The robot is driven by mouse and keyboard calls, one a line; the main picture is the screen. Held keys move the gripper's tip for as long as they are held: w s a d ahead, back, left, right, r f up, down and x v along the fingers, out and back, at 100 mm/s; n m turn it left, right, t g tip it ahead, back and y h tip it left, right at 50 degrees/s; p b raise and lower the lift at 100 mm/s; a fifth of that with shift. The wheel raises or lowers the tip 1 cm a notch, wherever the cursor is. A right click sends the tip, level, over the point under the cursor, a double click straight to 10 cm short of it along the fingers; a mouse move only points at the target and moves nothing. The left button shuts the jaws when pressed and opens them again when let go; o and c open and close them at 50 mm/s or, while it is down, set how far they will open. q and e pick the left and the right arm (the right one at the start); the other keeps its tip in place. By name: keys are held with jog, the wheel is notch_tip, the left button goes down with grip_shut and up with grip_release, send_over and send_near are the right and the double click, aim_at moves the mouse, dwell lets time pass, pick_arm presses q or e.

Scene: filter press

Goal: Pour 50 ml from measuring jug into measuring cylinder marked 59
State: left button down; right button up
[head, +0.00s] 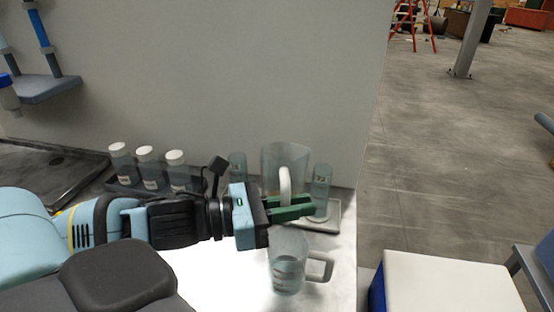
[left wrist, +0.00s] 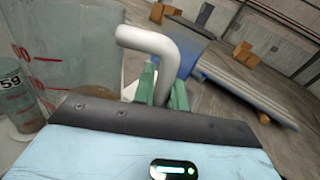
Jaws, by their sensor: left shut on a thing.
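A large clear measuring jug (head: 284,158) with a pale handle (head: 285,185) stands at the back right of the bench. My left gripper (head: 290,207) is shut on that handle; the left wrist view shows the handle (left wrist: 150,45) between the green fingers (left wrist: 162,85) and the jug's red-marked wall (left wrist: 60,40). A cylinder marked 59 (left wrist: 18,95) shows at the left edge there. In the head view, one small cylinder (head: 237,165) stands left of the jug and another (head: 321,185) right of it; their labels are too small to read surely. My right gripper is out of view.
A second clear jug (head: 287,268) with a grey handle stands in front of my left gripper, close below it. A rack of white-capped bottles (head: 147,170) is behind my left arm. A dark tray (head: 50,165) lies at left. A white-topped box (head: 445,285) is at lower right.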

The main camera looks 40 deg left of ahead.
pick_arm(q)
jog(key=shift+s+d+f+m, duration=0.2)
jog(key=shift+s+f+m, duration=0.1)
jog(key=shift+m, duration=0.5)
jog(key=shift+f, duration=0.1)
